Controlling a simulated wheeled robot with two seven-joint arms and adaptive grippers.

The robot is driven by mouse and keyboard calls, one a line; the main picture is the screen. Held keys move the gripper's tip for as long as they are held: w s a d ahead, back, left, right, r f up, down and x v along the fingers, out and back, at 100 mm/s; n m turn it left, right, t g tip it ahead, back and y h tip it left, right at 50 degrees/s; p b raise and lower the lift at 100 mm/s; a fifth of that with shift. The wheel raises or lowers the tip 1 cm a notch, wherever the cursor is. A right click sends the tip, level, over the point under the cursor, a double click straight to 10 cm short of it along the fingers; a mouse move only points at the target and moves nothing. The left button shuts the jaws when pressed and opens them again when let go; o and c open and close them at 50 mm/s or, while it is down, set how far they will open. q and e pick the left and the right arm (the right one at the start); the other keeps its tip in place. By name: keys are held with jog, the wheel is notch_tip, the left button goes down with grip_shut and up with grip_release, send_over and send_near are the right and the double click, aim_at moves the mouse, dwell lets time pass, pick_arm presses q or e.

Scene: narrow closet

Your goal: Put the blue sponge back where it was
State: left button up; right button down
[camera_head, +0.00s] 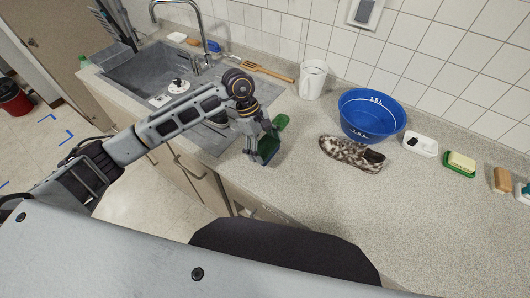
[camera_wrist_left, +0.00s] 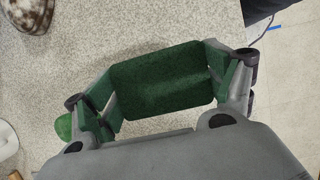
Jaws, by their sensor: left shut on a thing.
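My left gripper (camera_head: 262,145) is shut on a flat rectangular pad, low over the counter near its front edge. In the left wrist view the pad (camera_wrist_left: 162,75) shows a dark green face between the two fingers. I cannot see a blue side on it, so I cannot tell whether it is the blue sponge. A small blue item (camera_head: 221,46) lies behind the sink by the wall, too small to identify. A green object (camera_head: 282,121) lies on the counter just beyond the gripper. My right gripper is not in view.
The grey sink (camera_head: 145,72) is to the left. A white cup (camera_head: 313,79), a blue basin (camera_head: 371,113), a spotted shoe-like object (camera_head: 345,152), a white dish (camera_head: 421,144) and a yellow sponge (camera_head: 461,162) stand along the counter. The front right counter is clear.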

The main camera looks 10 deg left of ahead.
aim_at(265, 153)
pick_arm(q)
jog(key=shift+f, duration=1.7)
jog(key=shift+f, duration=0.15)
jog(key=o, duration=0.8)
